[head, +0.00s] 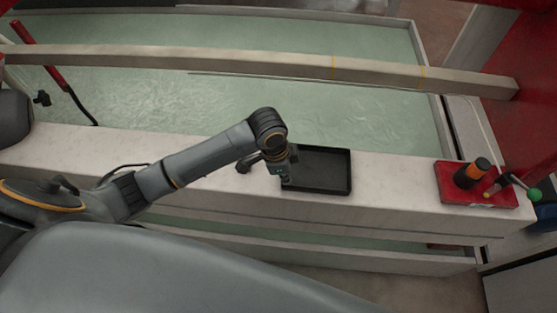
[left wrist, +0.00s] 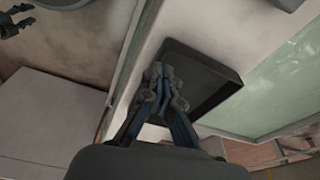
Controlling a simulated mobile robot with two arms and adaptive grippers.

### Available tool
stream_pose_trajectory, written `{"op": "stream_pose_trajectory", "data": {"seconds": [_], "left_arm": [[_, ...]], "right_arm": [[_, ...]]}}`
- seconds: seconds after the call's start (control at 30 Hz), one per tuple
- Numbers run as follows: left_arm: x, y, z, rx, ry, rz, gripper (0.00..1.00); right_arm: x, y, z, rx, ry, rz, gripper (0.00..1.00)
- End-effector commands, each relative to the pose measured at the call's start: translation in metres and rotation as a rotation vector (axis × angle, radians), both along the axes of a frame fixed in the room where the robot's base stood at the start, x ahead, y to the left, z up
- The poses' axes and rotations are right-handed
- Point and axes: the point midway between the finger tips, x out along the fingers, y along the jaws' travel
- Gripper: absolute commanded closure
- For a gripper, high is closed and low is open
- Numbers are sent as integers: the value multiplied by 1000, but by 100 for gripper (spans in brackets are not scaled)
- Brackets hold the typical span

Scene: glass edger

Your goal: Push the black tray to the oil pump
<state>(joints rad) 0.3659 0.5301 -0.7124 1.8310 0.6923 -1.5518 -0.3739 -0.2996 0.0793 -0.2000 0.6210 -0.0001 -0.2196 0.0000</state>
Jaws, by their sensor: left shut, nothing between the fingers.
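The black tray (head: 325,172) is a shallow rectangular tray lying on the pale ledge in the middle of the head view. It also shows in the left wrist view (left wrist: 212,72). My left gripper (head: 284,174) is at the tray's left side in the head view. In the left wrist view its fingertips (left wrist: 160,74) are together, empty, and over or against the tray's near edge. I cannot tell whether they touch it. An orange and black cylinder (head: 472,173), perhaps the oil pump, stands on a red plate (head: 450,188) farther right on the ledge.
The ledge (head: 395,182) between tray and red plate is clear. A long beam (head: 300,66) crosses above the greenish glass surface (head: 330,110). A dark claw-like part shows at the left wrist view's upper left corner.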

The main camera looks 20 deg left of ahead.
Motion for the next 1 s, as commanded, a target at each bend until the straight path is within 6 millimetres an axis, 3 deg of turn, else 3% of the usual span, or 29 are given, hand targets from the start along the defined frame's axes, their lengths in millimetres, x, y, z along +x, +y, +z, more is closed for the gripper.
{"op": "stream_pose_trajectory", "data": {"seconds": [0.03, 0.23, 0.47, 0.67, 1.0], "left_arm": [[16, 16, 10, 42, 0, -36, 100], [44, 66, 38, 145, 63, -134, 100], [52, 87, 49, 175, 94, -159, 100], [51, 87, 23, 176, 98, -158, 100], [51, 86, -50, 175, 95, -158, 100]], "right_arm": [[0, -1, 0, -1, 1, 1, 60], [-1, -3, -1, -4, 2, 2, 60], [-1, -2, -1, -3, 2, 2, 60], [-2, -2, -1, -3, 3, 2, 60], [-2, -2, -3, -3, 2, 1, 60]]}}
